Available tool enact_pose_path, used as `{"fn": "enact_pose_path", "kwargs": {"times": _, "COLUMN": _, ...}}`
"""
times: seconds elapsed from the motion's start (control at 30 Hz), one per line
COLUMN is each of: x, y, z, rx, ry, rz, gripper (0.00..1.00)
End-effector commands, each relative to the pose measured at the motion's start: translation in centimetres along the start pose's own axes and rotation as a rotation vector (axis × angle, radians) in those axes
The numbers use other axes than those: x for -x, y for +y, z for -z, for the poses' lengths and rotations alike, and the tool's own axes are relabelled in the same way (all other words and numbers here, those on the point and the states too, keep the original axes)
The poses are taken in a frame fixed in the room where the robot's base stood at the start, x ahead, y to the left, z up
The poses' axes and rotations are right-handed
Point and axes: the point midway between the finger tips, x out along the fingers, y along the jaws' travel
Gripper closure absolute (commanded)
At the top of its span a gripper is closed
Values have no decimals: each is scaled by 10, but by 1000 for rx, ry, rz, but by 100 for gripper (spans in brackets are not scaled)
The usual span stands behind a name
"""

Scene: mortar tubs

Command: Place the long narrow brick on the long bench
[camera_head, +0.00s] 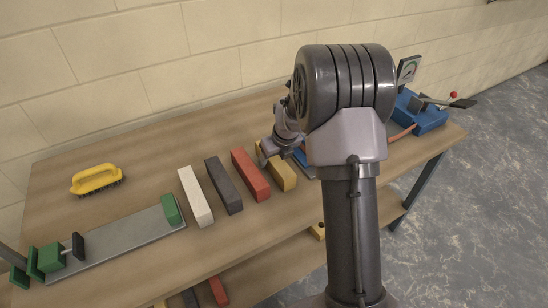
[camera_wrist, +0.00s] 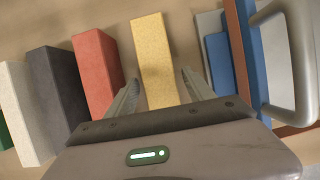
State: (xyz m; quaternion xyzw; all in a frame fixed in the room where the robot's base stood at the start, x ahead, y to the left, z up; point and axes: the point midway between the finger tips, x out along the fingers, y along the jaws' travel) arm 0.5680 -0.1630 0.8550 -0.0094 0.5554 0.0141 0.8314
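Four-sided bricks lie side by side on the wooden bench (camera_head: 130,210): white (camera_head: 196,197), dark grey (camera_head: 224,186), red (camera_head: 250,175) and yellow (camera_head: 284,177). All look long and narrow; I cannot tell which one the task names. My gripper (camera_head: 268,150) is at the yellow brick's far end. In the wrist view my gripper (camera_wrist: 160,88) is open, its fingers on either side of the yellow brick (camera_wrist: 154,60) and apart from it. The red brick (camera_wrist: 97,70) is just left of the left finger. My arm hides part of the bench.
A grey clamp rail (camera_head: 115,246) with green jaws and a yellow brush (camera_head: 97,180) lie left. A blue-and-grey object (camera_wrist: 218,60) lies right of the yellow brick. A blue machine (camera_head: 424,115) stands at the right end. A lower shelf (camera_head: 270,262) holds more bricks.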

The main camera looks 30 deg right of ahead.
Motion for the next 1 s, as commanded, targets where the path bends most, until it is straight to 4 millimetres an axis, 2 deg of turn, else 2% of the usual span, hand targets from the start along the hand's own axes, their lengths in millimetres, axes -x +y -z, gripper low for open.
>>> {"fn": "enact_pose_path", "kwargs": {"times": 0.17, "x": 4, "y": 0, "z": -2, "rx": 0, "ry": 0, "rz": 0, "gripper": 38}}
{"fn": "enact_pose_path", "kwargs": {"times": 0.27, "x": 26, "y": 0, "z": -3, "rx": 0, "ry": -2, "rz": 1, "gripper": 38}}
{"fn": "enact_pose_path", "kwargs": {"times": 0.4, "x": 70, "y": 0, "z": -4, "rx": -2, "ry": -3, "rz": 1, "gripper": 38}}
{"fn": "enact_pose_path", "kwargs": {"times": 0.5, "x": 95, "y": -1, "z": -4, "rx": 0, "ry": -2, "rz": 2, "gripper": 38}}
{"fn": "enact_pose_path", "kwargs": {"times": 0.73, "x": 128, "y": 4, "z": -2, "rx": 35, "ry": -5, "rz": -1, "gripper": 38}}
{"fn": "enact_pose_path", "kwargs": {"times": 0.77, "x": 137, "y": 10, "z": -2, "rx": 86, "ry": -8, "rz": -4, "gripper": 38}}
{"fn": "enact_pose_path", "kwargs": {"times": 0.87, "x": 192, "y": 54, "z": 2, "rx": 474, "ry": -44, "rz": -13, "gripper": 38}}
{"fn": "enact_pose_path", "kwargs": {"times": 0.9, "x": 220, "y": 78, "z": 11, "rx": 708, "ry": -63, "rz": -15, "gripper": 38}}
{"fn": "enact_pose_path", "kwargs": {"times": 0.97, "x": 263, "y": 116, "z": 33, "rx": 1095, "ry": -96, "rz": -12, "gripper": 38}}
{"fn": "enact_pose_path", "kwargs": {"times": 1.0, "x": 287, "y": 138, "z": 53, "rx": 1354, "ry": -119, "rz": -5, "gripper": 38}}
